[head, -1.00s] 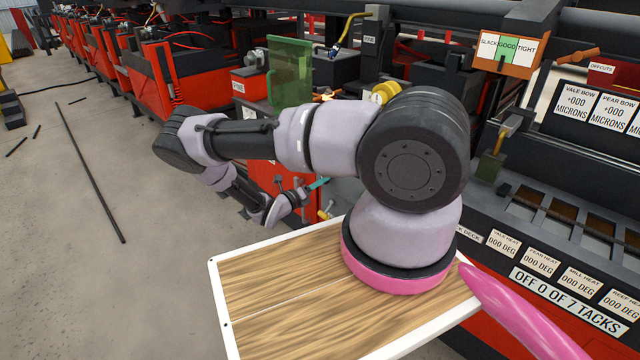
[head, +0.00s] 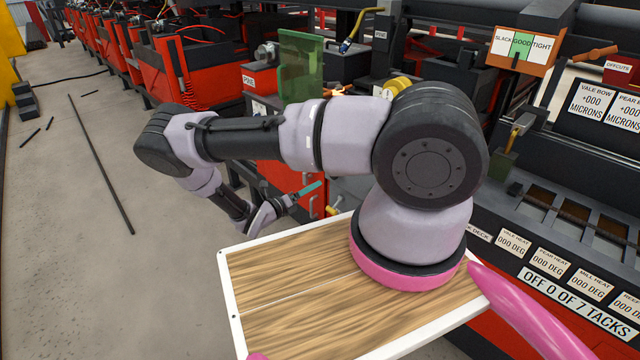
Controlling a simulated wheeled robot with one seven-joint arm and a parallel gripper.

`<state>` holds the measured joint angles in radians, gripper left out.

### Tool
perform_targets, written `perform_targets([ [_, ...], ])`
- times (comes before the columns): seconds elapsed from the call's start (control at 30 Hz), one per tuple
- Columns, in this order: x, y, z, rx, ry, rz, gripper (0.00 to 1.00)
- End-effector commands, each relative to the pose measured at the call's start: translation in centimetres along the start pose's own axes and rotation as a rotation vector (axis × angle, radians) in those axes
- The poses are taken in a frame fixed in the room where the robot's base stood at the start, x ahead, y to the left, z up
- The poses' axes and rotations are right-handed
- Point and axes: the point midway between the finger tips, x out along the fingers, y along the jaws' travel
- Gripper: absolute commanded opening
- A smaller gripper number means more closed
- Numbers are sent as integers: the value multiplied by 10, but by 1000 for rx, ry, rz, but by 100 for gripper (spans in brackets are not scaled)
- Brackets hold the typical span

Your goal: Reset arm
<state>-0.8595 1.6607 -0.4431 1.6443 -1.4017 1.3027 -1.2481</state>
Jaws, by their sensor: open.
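My gripper (head: 306,191) shows small and partly hidden at the end of my folded arm, left of the arm's pink-ringed base. A teal finger points up and right, in front of the red machine cabinet (head: 290,165). The jaws are open, and I see nothing held between them. My upper arm reaches left to the elbow, and my forearm folds back down and right below it.
The welder's black deck (head: 560,215) with labels stands close on the right. A green panel (head: 301,68) and a gauge sign (head: 522,48) stand behind my arm. Rods (head: 100,165) lie on the open grey floor at left.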

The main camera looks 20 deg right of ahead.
Motion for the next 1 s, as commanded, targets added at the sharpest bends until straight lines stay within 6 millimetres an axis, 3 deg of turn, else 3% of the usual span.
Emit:
perform_targets([
  [0.2, -17, 0, 1, 0, 0, 1, 74],
  [0.67, -18, 0, 1, 3, 4, 0, 74],
  [0.87, -22, -19, 23, 137, 133, -23, 74],
  [1.0, -28, -50, 54, 341, 328, -68, 74],
])
